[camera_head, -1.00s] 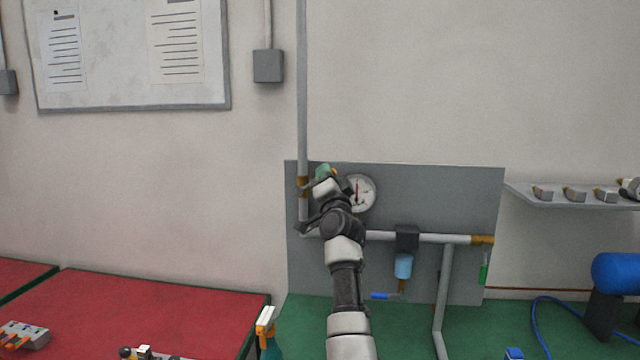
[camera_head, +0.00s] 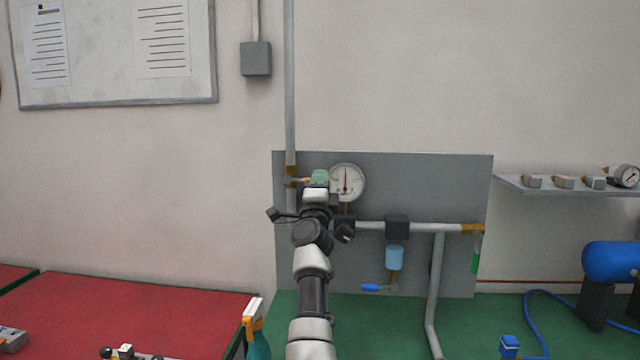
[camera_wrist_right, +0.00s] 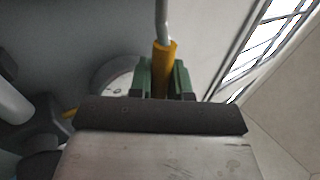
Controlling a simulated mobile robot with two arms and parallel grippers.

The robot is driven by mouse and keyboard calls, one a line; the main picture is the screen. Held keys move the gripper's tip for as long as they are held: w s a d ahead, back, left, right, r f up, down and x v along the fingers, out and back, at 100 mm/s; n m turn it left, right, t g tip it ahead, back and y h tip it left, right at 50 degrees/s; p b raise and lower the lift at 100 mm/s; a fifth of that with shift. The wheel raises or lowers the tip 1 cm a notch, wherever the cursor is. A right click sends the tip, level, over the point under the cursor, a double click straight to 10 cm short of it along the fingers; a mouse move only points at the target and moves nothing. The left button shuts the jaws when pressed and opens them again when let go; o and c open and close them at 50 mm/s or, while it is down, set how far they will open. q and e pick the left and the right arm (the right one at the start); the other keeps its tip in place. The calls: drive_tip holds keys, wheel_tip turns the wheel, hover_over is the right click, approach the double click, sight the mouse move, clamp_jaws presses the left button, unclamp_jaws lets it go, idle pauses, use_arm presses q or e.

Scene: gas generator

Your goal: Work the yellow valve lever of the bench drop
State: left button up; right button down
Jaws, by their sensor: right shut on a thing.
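The brass valve body (camera_head: 291,176) of the bench drop sits on the vertical grey pipe at the left of the grey panel. My right gripper (camera_head: 319,179), with green fingers, is just right of it, at about the same height. In the right wrist view the yellow lever (camera_wrist_right: 165,68) stands between the green fingers of my right gripper (camera_wrist_right: 162,80), which is shut on it. In the head view the gripper hides most of the lever. My left gripper is not in view.
A round gauge (camera_head: 347,182) is close to the right of my gripper. A horizontal pipe (camera_head: 440,227), a blue filter bowl (camera_head: 394,257) and a blue handle (camera_head: 370,287) are lower right. A spray bottle (camera_head: 255,325) stands by the red table (camera_head: 130,305). A shelf (camera_head: 510,182) is at right.

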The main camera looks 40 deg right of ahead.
drive_tip(key=shift+f, duration=0.1)
drive_tip(key=c, duration=1.1)
unclamp_jaws()
drive_tip(key=b+v, duration=0.2)
drive_tip(key=v, duration=0.8)
drive_tip(key=shift+s+a+f, duration=0.2)
drive_tip(key=shift+a, duration=0.15)
